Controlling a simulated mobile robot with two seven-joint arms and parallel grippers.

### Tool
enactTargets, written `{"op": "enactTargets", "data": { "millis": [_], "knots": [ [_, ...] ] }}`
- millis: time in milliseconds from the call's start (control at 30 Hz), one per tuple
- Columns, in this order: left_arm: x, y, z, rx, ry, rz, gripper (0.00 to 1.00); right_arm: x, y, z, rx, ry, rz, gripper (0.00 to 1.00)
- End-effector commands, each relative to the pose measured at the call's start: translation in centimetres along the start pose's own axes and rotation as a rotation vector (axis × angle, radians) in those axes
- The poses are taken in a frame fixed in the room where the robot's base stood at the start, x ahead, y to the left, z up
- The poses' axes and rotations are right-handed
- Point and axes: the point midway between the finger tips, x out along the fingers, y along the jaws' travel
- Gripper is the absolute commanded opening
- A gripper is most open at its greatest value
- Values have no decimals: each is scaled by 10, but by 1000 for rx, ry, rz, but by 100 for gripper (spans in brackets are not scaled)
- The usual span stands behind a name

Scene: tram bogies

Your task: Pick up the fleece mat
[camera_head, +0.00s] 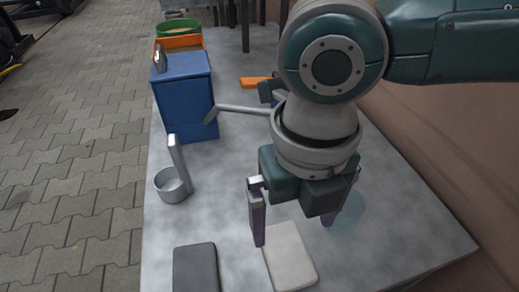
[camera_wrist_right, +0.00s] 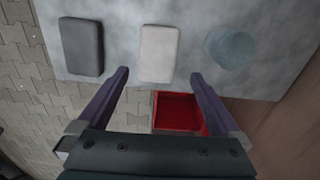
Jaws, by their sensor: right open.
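A cream-white mat (camera_head: 290,258), which looks like the fleece mat, lies flat near the front of the grey table. It also shows in the right wrist view (camera_wrist_right: 158,52), between a dark mat and a bluish round piece. My right gripper (camera_head: 292,233) is open and empty, with its purple fingers pointing down near the cream mat. In the right wrist view the fingertips (camera_wrist_right: 160,74) are spread to about either side of the mat's near end. The height gap is hard to judge. My left gripper is not in view.
A dark grey mat (camera_head: 195,268) lies left of the cream one. A bluish round piece (camera_wrist_right: 230,48) lies on its other side. A metal cup with an upright handle (camera_head: 172,184) and a blue box (camera_head: 184,98) stand farther back. A red bin (camera_wrist_right: 178,112) sits beyond the table edge.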

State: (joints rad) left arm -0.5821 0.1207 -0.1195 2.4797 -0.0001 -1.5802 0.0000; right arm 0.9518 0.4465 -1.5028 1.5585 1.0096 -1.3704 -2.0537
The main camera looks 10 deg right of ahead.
Motion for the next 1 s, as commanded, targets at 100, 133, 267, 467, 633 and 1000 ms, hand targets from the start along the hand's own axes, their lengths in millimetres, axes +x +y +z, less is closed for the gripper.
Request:
{"op": "enactTargets", "data": {
  "millis": [100, 133, 267, 467, 633, 1000],
  "knots": [
    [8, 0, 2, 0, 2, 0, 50, 19, 1, 0, 2, 1, 1, 100],
    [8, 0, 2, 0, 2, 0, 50, 22, 1, 0, 2, 1, 1, 100],
    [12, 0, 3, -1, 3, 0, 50, 33, 2, -1, 1, 1, 1, 100],
    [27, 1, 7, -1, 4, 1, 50, 66, 4, 0, 2, 1, 0, 100],
    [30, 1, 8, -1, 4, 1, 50, 77, 3, 0, 2, 0, 1, 100],
    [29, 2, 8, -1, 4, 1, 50, 76, 3, 0, 2, 0, 2, 81]
  ]
}}
